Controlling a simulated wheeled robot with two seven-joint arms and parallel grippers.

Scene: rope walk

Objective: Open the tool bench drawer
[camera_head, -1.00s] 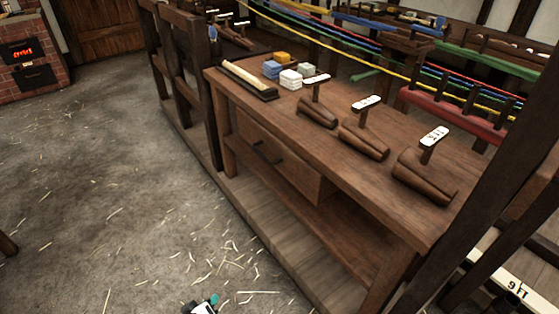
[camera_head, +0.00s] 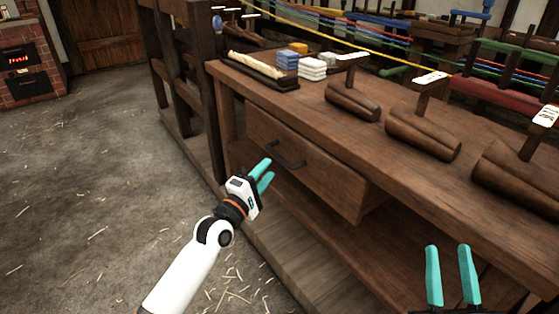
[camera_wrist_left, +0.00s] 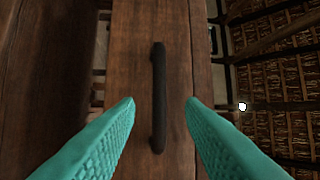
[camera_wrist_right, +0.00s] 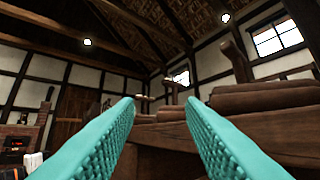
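The tool bench (camera_head: 440,162) fills the right side of the head view. The drawer has a dark bar handle (camera_head: 287,158). My left gripper (camera_head: 267,172) is open and empty, just short of the handle. In the left wrist view the handle (camera_wrist_left: 158,95) stands between the two teal fingers, apart from both. My right gripper (camera_head: 452,265) is open and empty near the bench's front at the lower right; its fingers also show in the right wrist view (camera_wrist_right: 160,108).
On the bench top stand a dark tray (camera_head: 255,75), blue blocks (camera_head: 287,60), white blocks (camera_head: 312,69) and several wooden cones with labels (camera_head: 425,130). A wooden lower shelf (camera_head: 335,240) lies below the drawer. The straw-strewn floor (camera_head: 90,190) at left is clear.

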